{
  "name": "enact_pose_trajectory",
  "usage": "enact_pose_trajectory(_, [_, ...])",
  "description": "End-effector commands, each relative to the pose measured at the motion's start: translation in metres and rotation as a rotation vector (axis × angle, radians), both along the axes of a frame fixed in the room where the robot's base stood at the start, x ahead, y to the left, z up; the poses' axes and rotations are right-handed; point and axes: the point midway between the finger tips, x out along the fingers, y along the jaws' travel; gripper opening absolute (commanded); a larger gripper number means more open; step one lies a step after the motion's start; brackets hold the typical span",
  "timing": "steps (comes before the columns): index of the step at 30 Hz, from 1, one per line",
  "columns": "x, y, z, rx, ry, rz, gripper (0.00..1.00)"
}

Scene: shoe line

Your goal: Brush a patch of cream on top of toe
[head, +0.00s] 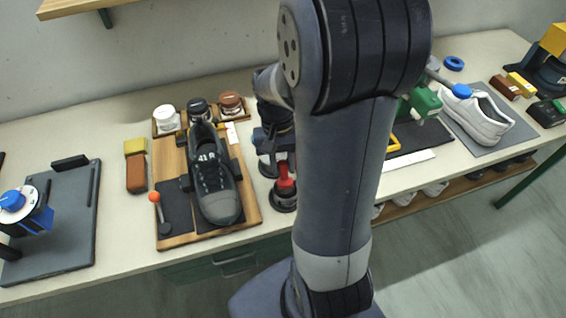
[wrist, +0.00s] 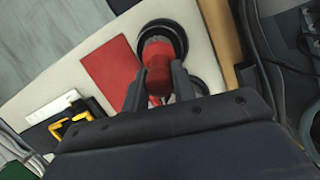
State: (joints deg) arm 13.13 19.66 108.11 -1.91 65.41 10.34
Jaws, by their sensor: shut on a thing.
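A dark grey lace-up shoe (head: 213,175) marked 41 lies on a wooden board (head: 251,212), its toe toward the front edge of the table. I see no cream on the toe. White (head: 165,118), black (head: 199,108) and brown (head: 231,102) jars stand in a row behind it. My gripper (wrist: 158,95) is shut on a red-handled tool (wrist: 160,70) with a dark round part at its end. In the head view this tool (head: 286,182) is right of the board, low at the table. Whether it rests on the table I cannot tell; my arm hides much of the gripper there.
An orange-tipped lever (head: 154,197) stands left of the shoe. Yellow (head: 135,146) and brown (head: 136,174) blocks lie further left. A red mat (wrist: 108,68) and a yellow-framed item (wrist: 75,122) lie near the tool. A white shoe (head: 478,118) sits on a grey mat at right.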

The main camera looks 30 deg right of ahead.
Motion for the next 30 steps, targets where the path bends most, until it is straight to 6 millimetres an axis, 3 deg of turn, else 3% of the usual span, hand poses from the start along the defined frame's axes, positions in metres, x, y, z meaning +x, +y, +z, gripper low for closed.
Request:
enact_pose_trajectory(11, [-0.001,0.0,0.003,0.001,0.003,0.0,0.03])
enact_pose_trajectory(30, [0.0,0.0,0.055,0.0,0.0,0.0,0.03])
